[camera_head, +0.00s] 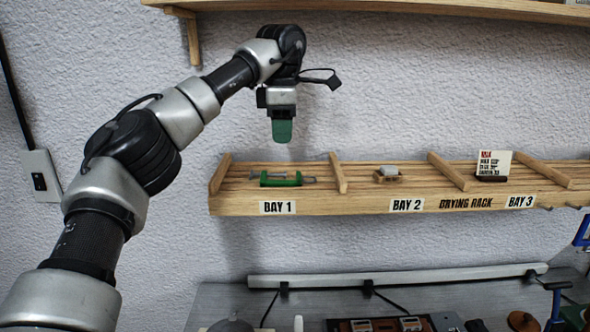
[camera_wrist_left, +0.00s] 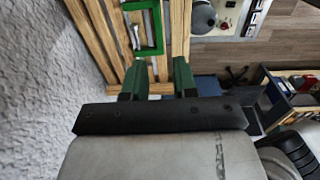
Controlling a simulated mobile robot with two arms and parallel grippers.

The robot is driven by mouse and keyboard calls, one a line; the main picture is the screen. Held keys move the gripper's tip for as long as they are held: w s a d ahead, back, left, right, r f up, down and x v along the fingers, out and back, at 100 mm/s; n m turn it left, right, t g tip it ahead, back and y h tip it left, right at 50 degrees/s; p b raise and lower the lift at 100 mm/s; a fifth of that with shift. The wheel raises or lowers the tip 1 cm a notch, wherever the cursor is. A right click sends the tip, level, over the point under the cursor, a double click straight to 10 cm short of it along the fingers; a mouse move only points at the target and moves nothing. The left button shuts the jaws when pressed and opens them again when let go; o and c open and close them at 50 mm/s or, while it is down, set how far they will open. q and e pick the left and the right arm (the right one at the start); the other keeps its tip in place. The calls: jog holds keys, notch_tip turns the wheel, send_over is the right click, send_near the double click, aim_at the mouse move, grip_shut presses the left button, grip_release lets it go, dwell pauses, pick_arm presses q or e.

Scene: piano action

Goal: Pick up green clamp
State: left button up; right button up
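The green clamp (camera_head: 281,183) lies in Bay 1 of the wooden drying rack (camera_head: 340,204), with a grey metal screw along it. It also shows in the left wrist view as a green frame (camera_wrist_left: 158,30) beyond the fingers. My left gripper (camera_head: 282,132) points down above the clamp, with a clear gap between them. In the left wrist view its two green fingers (camera_wrist_left: 158,76) stand apart with nothing between them. My right gripper is in neither view.
Wooden dividers (camera_head: 339,173) separate the bays. A small wooden block with a grey top (camera_head: 388,174) sits in Bay 2, and a card (camera_head: 494,163) stands near Bay 3. A wooden shelf (camera_head: 400,10) is above. A bench with tools lies below.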

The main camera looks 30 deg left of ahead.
pick_arm(q)
send_over(282, 181)
notch_tip(282, 181, down, 5)
jog(key=shift+s+d+f+p, duration=0.1)
jog(key=shift+s+p, duration=0.05)
jog(key=shift+p, duration=0.3)
jog(key=shift+f+p, duration=0.5)
jog(key=shift+f, duration=0.05)
notch_tip(282, 181, down, 4)
jog(key=shift+r+p, duration=0.15)
jog(key=shift+p, duration=0.9)
jog(key=shift+a+f, duration=0.25)
jog(key=shift+f, duration=0.15)
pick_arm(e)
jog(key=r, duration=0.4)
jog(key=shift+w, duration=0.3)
pick_arm(q)
jog(key=shift+d, duration=0.1)
jog(key=shift+c, duration=0.2)
grip_shut()
